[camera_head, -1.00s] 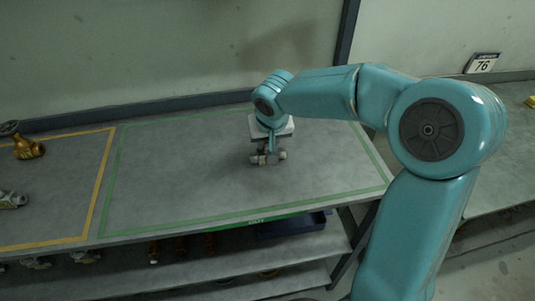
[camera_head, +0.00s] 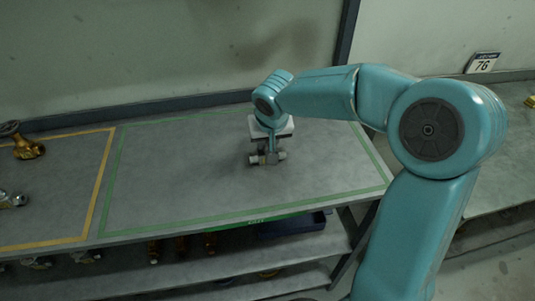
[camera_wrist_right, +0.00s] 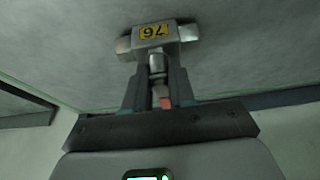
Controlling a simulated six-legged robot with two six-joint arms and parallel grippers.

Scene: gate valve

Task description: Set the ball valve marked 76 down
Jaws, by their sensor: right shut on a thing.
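The ball valve marked 76 (camera_head: 281,155) is a small grey metal piece at the tip of my right arm, over the right part of the green-outlined area (camera_head: 180,220). In the right wrist view the valve (camera_wrist_right: 188,32) shows its yellow label reading 76. My right gripper (camera_head: 268,150) points down and is shut on the valve. In the right wrist view the gripper's fingers (camera_wrist_right: 158,88) close around the valve's stem. The valve is at or very near the table surface; I cannot tell whether it touches. My left gripper is not in view.
A yellow-outlined area (camera_head: 106,152) lies to the left, with a brass valve (camera_head: 28,148) and a silver valve (camera_head: 14,200). Shelves below hold several valves and a dark blue tray (camera_head: 292,224). The green area's left is bare.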

